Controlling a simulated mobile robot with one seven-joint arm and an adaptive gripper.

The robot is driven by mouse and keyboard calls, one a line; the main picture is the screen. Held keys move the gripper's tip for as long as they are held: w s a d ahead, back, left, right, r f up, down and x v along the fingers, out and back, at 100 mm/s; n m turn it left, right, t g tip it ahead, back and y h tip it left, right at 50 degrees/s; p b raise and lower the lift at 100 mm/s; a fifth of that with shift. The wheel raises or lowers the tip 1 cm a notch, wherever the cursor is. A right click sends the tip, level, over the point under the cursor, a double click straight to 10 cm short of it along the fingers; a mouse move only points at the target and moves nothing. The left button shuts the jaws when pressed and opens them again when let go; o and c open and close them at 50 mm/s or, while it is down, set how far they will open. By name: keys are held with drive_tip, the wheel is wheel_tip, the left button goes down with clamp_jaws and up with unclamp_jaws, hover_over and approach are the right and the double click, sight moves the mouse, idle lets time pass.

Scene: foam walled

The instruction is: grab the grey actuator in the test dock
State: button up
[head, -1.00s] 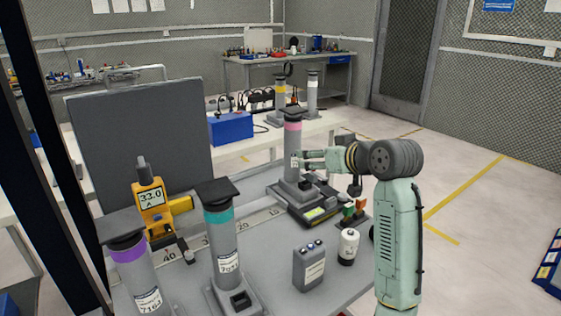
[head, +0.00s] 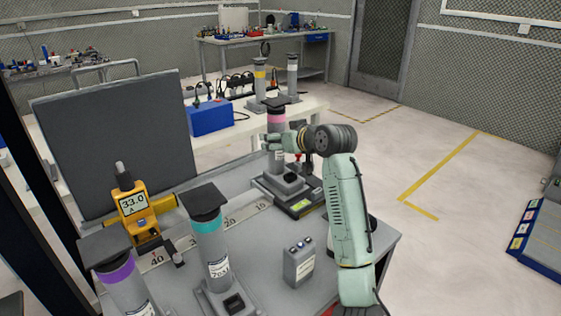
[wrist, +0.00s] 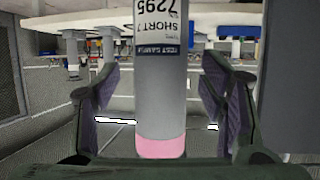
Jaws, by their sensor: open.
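The grey actuator (head: 277,117) with a pink band and black cap stands upright in the test dock (head: 303,205), a dark base with a lit display. My gripper (head: 272,141) is at the actuator's upper part, reaching in from the right. In the wrist view, which is upside down, the grey actuator (wrist: 160,100) stands between the two open fingers of my gripper (wrist: 160,95). Gaps show on both sides, so the fingers look apart from it. Its label and pink band are visible there.
Teal-banded (head: 212,240) and purple-banded (head: 115,270) actuators stand at the front left. A yellow meter (head: 133,203), a grey button box (head: 299,262) and a dark upright panel (head: 115,150) are also on the bench. Two more actuators stand behind on a white table (head: 312,115).

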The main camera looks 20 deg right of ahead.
drive_tip(key=shift+x, duration=0.9)
drive_tip(key=shift+c, duration=0.3)
clamp_jaws()
drive_tip(key=shift+r, duration=0.15)
